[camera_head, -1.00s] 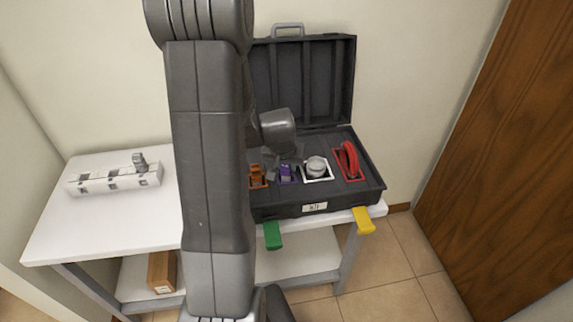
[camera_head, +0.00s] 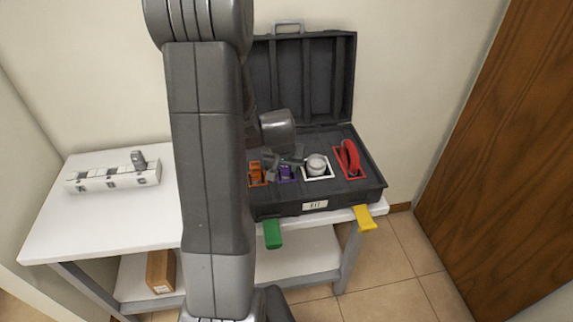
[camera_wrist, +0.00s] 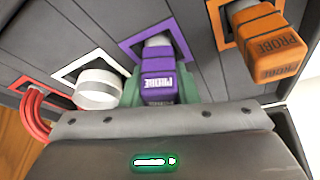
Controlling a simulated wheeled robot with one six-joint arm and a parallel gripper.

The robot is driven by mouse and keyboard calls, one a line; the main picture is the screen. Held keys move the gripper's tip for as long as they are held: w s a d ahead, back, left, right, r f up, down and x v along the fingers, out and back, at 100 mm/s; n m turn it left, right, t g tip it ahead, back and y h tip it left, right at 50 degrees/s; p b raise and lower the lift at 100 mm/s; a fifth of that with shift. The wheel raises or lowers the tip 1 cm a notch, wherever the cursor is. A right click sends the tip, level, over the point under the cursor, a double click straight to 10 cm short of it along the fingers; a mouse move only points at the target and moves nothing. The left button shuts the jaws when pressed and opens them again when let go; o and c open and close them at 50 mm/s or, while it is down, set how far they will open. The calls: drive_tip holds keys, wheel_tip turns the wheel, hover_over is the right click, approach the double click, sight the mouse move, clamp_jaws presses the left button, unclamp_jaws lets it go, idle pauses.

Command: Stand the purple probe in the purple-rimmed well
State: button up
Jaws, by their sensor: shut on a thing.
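The purple probe (camera_wrist: 160,68) has a purple block head with a printed label and a grey shaft. In the wrist view my gripper (camera_wrist: 159,86) is shut on its head, with greenish finger parts on both sides. The shaft meets the purple-rimmed well (camera_wrist: 123,47) in the dark case. The probe looks roughly upright in line with the well; how deep it sits is hidden by its head. In the head view the purple probe (camera_head: 286,172) shows within the purple rim, just below my gripper (camera_head: 284,160), which is small and partly blurred there.
An orange probe (camera_wrist: 268,43) stands right beside it in the wrist view. A white round cap (camera_wrist: 99,88) and a red coiled item (camera_wrist: 38,103) lie on the other side. The open case lid (camera_head: 305,80) rises behind. A white slotted block (camera_head: 112,178) stands on the table at left.

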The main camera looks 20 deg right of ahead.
drive_tip(key=o, duration=0.8)
drive_tip(key=shift+c, duration=0.2)
drive_tip(key=p+v, duration=0.5)
drive_tip(key=v, duration=0.6)
drive_tip(key=shift+p, duration=0.4)
drive_tip(key=b+x, duration=0.4)
drive_tip(key=x, duration=0.3)
drive_tip(key=shift+f, duration=0.2)
drive_tip(key=shift+w+d+f+b, duration=0.2)
drive_tip(key=shift+w+f+b, duration=0.1)
drive_tip(key=shift+f, duration=0.35)
drive_tip(key=shift+r, duration=0.15)
